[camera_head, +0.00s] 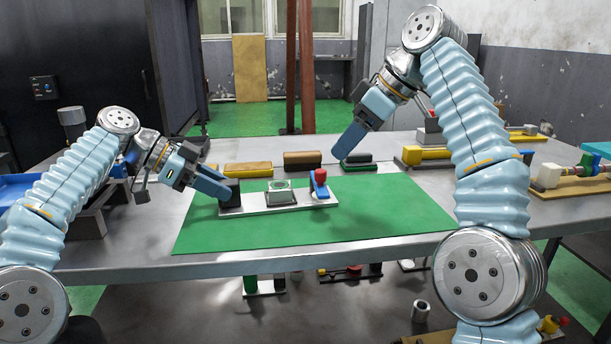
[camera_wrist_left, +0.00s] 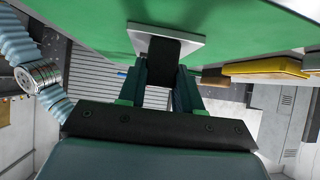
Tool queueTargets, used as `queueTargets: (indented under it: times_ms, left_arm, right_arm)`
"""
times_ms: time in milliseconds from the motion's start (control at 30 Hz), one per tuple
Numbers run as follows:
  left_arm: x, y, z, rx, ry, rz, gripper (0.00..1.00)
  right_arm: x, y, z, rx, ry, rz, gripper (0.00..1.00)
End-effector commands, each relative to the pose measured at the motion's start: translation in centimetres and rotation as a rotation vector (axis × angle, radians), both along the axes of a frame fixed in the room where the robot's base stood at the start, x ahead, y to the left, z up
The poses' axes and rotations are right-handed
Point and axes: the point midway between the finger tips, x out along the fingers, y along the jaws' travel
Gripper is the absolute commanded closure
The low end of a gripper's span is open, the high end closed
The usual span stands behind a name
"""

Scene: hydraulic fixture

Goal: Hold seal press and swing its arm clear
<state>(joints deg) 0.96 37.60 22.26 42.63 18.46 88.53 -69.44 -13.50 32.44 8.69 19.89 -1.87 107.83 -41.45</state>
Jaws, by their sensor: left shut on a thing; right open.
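The seal press lies on the green mat (camera_head: 330,235). It has a pale base plate (camera_head: 258,209), a black block (camera_head: 232,188) at its left end, a silver block (camera_head: 280,192) in the middle and a red-topped arm (camera_head: 320,182) on a blue part at its right end. My left gripper (camera_head: 222,190) is shut on the black block.
Behind the mat lie a yellow-brown block (camera_head: 249,169), a brown block (camera_head: 302,158) and a green block (camera_head: 357,159). A yellow fixture (camera_head: 425,154) and other fixtures stand at the right. More parts lie on a lower surface in front.

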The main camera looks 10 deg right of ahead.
Motion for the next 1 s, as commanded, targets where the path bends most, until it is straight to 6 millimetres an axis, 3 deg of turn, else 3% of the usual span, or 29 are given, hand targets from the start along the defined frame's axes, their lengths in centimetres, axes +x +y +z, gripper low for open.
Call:
queueTargets:
  times_ms: [67, 100, 267, 667, 800, 1000]
  left_arm:
    - [0.1, 0.1, -0.4, 0.007, 0.006, 0.0, 1.0]
    - [0.1, 0.1, -0.4, 0.007, 0.006, 0.0, 0.62]
    - [0.0, 0.1, -0.3, 0.005, 0.005, -0.001, 0.37]
    - [0.0, 0.6, 0.5, 0.001, 0.0, 0.001, 0.36]
    - [-0.1, 2.3, 2.0, 0.0, 0.0, 0.004, 0.36]
    - [-0.2, 4.8, 3.5, -0.002, -0.003, 0.0, 0.36]
  right_arm:
    - [0.0, 0.0, 0.0, 0.0, 0.0, 0.0, 0.46]
    - [0.0, 0.0, 0.0, 0.0, 0.0, 0.0, 0.46]
    - [0.0, 0.0, 0.0, 0.0, 0.0, 0.0, 0.46]
    - [0.0, 0.0, 0.5, 0.0, 0.0, 0.0, 0.46]
    - [0.0, 0.0, 1.7, 0.0, 0.0, 0.0, 0.46]
    - [0.0, 0.0, 1.4, 0.0, 0.0, 0.0, 0.46]
